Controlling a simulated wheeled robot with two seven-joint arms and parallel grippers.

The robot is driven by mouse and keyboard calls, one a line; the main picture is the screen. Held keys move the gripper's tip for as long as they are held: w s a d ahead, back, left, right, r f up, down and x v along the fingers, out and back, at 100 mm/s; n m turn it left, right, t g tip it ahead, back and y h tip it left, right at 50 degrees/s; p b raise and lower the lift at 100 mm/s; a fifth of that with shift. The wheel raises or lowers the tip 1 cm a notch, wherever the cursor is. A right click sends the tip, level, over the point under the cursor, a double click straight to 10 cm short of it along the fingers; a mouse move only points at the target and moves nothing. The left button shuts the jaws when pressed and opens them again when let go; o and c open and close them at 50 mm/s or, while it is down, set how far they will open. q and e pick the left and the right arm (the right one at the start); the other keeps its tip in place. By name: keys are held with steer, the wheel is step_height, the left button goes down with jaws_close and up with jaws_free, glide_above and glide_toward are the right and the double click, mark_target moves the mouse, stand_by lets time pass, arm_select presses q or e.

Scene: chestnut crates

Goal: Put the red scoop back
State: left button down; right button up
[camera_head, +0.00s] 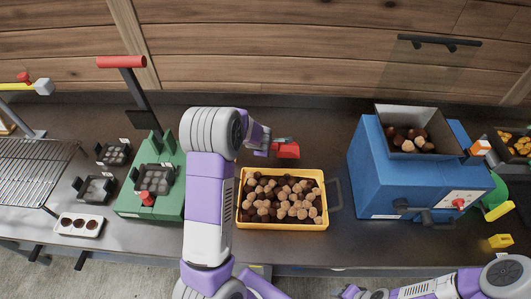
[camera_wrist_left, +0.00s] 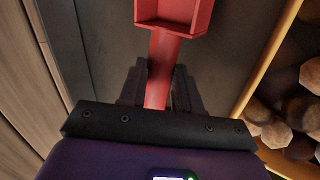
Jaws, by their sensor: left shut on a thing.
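The red scoop (camera_head: 288,150) is just behind the yellow crate, near its back edge. My left gripper (camera_head: 267,148) is shut on its handle, with the bowl pointing right in the head view. In the left wrist view the red scoop (camera_wrist_left: 163,68) has its handle between the dark fingers (camera_wrist_left: 160,92) and its bowl beyond them, cut by the top edge. The bowl looks empty in that view. Whether the scoop touches the counter I cannot tell. The yellow crate (camera_head: 283,227) holds many chestnuts, light and dark.
A blue machine (camera_head: 377,183) with a chestnut-filled hopper stands right of the crate. A green press (camera_head: 133,203) with a red-handled lever stands left. A wire rack (camera_head: 35,165) lies far left. A dark handle (camera_head: 334,195) sticks out at the crate's right. The counter behind the crate is mostly clear.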

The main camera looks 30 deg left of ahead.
arm_select(q)
step_height(320, 180, down, 3)
steer(key=shift+f+b, duration=0.1)
steer(key=shift+b, duration=1.05)
steer(key=shift+r, duration=0.2)
steer(key=shift+f, duration=0.1)
steer(key=c, duration=1.2)
jaws_free()
steer(key=shift+f, duration=0.15)
steer(key=shift+c, duration=0.2)
steer(key=o, duration=0.5)
steer(key=shift+c, duration=0.2)
